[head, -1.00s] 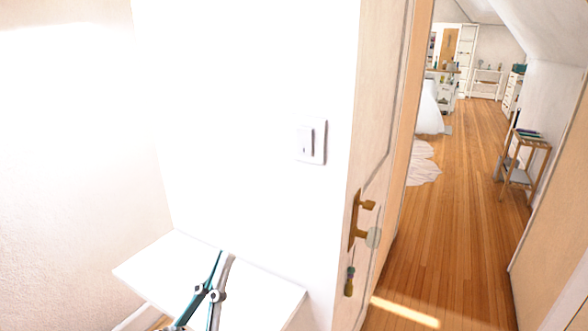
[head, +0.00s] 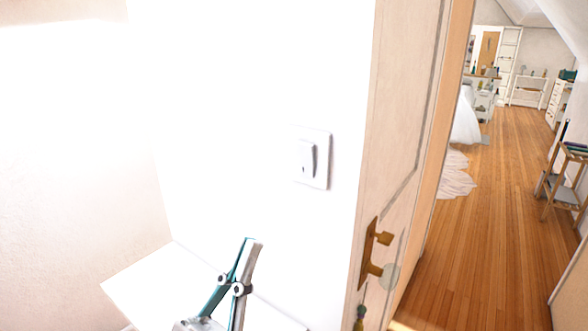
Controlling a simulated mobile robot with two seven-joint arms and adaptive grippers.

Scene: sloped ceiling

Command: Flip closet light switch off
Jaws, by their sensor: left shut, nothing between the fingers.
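The closet light switch (head: 312,158) is a white rocker in a square plate on the white wall, right of the picture's middle and just left of the door. My left gripper (head: 251,243) comes up from the bottom edge, below and to the left of the switch. Its teal and grey fingers are together, with nothing between them. It is apart from the switch in the picture. My right gripper is not in view.
A wooden door (head: 405,130) with a brass handle (head: 375,262) stands right of the switch. A white shelf (head: 150,280) lies low behind my gripper. Beyond the door is a wooden floor (head: 490,230) with a small wooden stand (head: 567,180).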

